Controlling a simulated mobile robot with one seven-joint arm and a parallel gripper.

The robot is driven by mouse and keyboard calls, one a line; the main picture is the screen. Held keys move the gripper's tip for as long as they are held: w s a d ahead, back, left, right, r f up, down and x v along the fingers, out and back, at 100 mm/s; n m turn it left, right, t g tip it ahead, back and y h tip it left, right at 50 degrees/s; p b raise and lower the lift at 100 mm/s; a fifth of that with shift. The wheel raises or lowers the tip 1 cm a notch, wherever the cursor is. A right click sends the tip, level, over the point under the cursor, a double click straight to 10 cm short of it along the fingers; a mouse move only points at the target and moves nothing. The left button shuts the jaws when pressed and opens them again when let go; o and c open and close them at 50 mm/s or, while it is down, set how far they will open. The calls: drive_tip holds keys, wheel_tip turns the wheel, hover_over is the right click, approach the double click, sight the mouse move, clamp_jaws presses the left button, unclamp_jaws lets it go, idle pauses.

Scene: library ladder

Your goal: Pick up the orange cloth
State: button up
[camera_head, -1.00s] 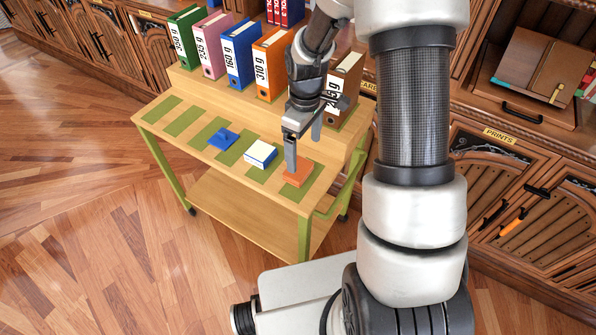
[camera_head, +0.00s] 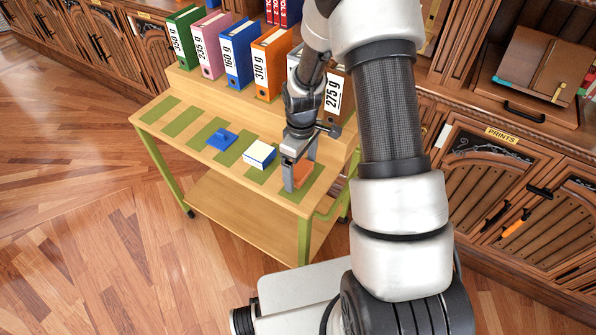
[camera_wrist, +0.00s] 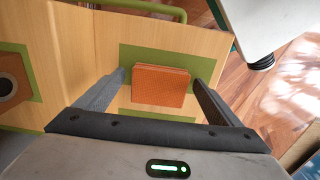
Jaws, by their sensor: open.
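The orange cloth (camera_wrist: 160,86) is a flat folded block lying on a green strip of the trolley's top. In the head view the cloth (camera_head: 302,173) is partly hidden behind my gripper (camera_head: 301,176). In the wrist view my gripper (camera_wrist: 158,88) is open, with one finger on each side of the cloth and gaps between the fingers and its edges. From these views I cannot tell how far the fingertips reach down beside it.
A white and blue block (camera_head: 259,155) and a blue cloth (camera_head: 221,139) lie on the wooden trolley (camera_head: 258,198) to the left. Labelled binders, including an orange one (camera_head: 270,64), stand on the raised shelf behind. Cabinets are at the right.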

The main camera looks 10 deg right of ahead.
sight(301, 169)
drive_tip(key=c, duration=1.1)
drive_tip(key=shift+c, duration=0.2)
wheel_tip(301, 169, up, 10)
drive_tip(key=p, duration=0.1)
drive_tip(key=shift+p, duration=0.35)
